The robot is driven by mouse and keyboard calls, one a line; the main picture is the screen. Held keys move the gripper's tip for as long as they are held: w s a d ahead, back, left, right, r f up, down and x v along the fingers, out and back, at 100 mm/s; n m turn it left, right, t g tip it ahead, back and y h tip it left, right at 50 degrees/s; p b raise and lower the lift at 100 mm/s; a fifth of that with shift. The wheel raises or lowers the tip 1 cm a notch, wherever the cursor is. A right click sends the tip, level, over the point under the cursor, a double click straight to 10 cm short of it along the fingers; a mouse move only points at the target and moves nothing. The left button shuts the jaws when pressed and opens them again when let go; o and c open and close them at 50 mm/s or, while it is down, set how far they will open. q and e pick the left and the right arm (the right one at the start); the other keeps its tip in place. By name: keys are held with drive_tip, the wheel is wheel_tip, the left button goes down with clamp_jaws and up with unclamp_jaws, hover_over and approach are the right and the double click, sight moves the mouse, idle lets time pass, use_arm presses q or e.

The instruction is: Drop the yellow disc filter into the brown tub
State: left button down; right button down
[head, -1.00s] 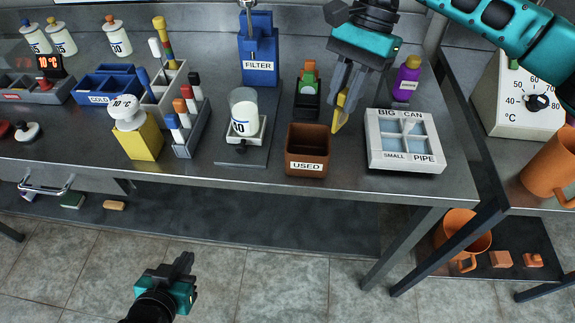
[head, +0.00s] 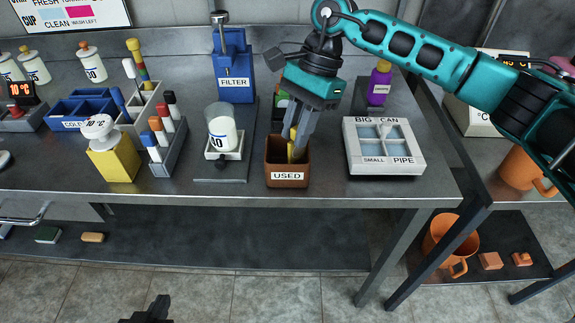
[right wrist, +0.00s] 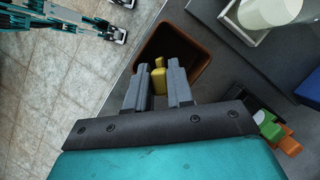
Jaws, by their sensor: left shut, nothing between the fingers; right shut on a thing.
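The brown tub (head: 288,177), labelled USED, stands near the front edge of the steel bench. My right gripper (head: 296,148) points down over the tub, shut on the yellow disc filter (head: 292,152), whose lower part hangs inside the tub's opening. In the right wrist view the yellow disc filter (right wrist: 158,77) sits between the fingertips, with the brown tub's opening (right wrist: 185,45) around and beyond it. I cannot tell whether the filter touches the tub. My left gripper (head: 158,306) is shut and empty, low over the floor at the bottom edge.
A blue FILTER holder (head: 233,72) stands behind. A white bottle on a stand (head: 222,135) is left of the tub, and a white divided box (head: 383,147) is to the right. A dark holder with green and orange items is behind my right gripper.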

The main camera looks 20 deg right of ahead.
drive_tip(key=shift+f, duration=0.2)
drive_tip(key=c, duration=0.9)
unclamp_jaws()
drive_tip(key=v, duration=1.3)
